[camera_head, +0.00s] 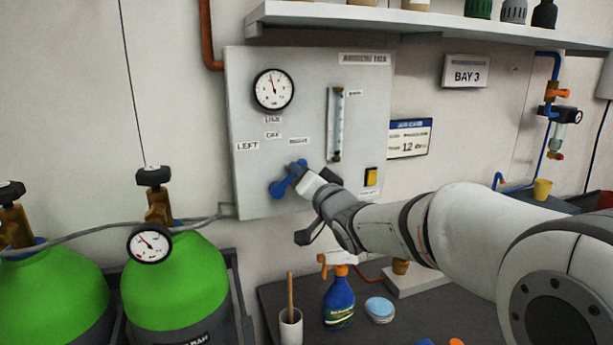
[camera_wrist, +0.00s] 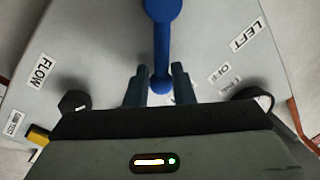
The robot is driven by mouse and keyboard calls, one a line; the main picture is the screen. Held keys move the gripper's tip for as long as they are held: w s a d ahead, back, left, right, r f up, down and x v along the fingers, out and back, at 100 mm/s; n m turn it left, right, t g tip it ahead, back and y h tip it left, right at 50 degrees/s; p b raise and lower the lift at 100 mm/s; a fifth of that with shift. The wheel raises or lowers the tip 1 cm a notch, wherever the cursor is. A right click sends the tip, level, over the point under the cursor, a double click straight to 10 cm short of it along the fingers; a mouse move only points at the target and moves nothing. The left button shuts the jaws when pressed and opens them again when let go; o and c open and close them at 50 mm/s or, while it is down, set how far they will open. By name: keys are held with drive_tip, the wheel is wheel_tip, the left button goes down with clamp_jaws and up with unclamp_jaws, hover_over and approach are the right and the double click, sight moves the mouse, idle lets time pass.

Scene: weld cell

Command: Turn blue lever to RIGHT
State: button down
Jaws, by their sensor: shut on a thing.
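The blue lever (camera_head: 279,188) is on the grey wall panel (camera_head: 250,190). In the head view it slants from its round hub at lower left up and to the right, its outer end below the right-hand label (camera_head: 298,141). My gripper (camera_head: 299,170) reaches in from the right and is shut on the outer end. In the wrist view the blue lever (camera_wrist: 162,45) runs down from the top edge, and its small rounded end sits between the two fingers of my gripper (camera_wrist: 160,88). The fingers partly hide the lever's end in the head view.
The panel carries a round gauge (camera_head: 273,89), a flow tube (camera_head: 336,125), a yellow switch (camera_head: 371,177) and a LEFT label (camera_head: 248,146). Green cylinders (camera_head: 178,285) stand at lower left. A spray bottle (camera_head: 339,300) and a cup (camera_head: 291,328) stand on the bench below my arm.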

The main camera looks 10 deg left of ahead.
drive_tip(key=shift+d+r+m+t, duration=0.1)
drive_tip(key=shift+r+m+t, duration=0.35)
drive_tip(key=shift+m, duration=0.15)
drive_tip(key=shift+w, duration=0.1)
drive_tip(key=c, duration=1.6)
unclamp_jaws()
drive_tip(key=shift+o, duration=0.5)
drive_tip(key=shift+d, duration=0.3)
drive_tip(key=shift+o, duration=0.5)
drive_tip(key=shift+a+f, duration=0.2)
drive_tip(key=b+v, duration=0.2)
drive_tip(key=v, duration=0.5)
drive_tip(key=shift+s+d, duration=0.25)
